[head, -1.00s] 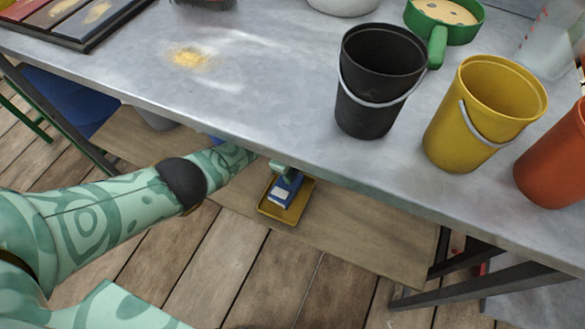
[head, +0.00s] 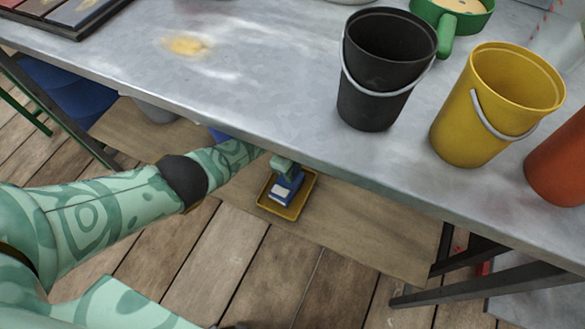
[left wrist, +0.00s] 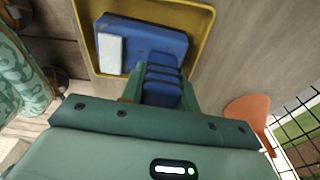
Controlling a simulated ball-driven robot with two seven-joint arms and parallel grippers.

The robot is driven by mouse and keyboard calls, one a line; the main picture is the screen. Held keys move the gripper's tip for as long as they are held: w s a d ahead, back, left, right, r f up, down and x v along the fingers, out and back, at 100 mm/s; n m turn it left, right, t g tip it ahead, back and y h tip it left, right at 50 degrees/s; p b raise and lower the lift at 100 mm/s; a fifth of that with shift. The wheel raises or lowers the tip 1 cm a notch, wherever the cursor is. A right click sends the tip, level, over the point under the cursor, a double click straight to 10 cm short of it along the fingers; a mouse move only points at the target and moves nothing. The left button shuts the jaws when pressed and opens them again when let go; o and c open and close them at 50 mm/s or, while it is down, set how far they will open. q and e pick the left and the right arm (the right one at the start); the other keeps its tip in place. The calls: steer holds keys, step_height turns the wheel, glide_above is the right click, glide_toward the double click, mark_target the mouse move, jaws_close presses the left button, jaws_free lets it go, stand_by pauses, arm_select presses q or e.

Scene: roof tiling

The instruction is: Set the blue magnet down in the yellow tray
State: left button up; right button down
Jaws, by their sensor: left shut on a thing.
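The blue magnet (head: 286,190) has a white patch on one side. My left gripper (head: 284,172) is shut on it, below the front edge of the table. The yellow tray (head: 292,211) lies on the low wooden shelf under the table. The magnet is over the inside of the tray; I cannot tell whether it touches the bottom. In the left wrist view the magnet (left wrist: 150,42) lies within the rim of the tray (left wrist: 205,30), with the gripper fingers (left wrist: 163,88) at its near end. My right gripper is not in view.
The grey metal table (head: 240,90) overhangs the wooden shelf (head: 350,238). A black bucket (head: 375,90), a yellow bucket (head: 480,120) and an orange bucket (head: 560,165) stand on the table. The shelf right of the tray is clear. An orange object (left wrist: 247,112) shows in the left wrist view.

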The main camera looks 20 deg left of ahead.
arm_select(q)
steer(key=shift+f, duration=0.25)
stand_by(0.7)
steer(key=o, duration=1)
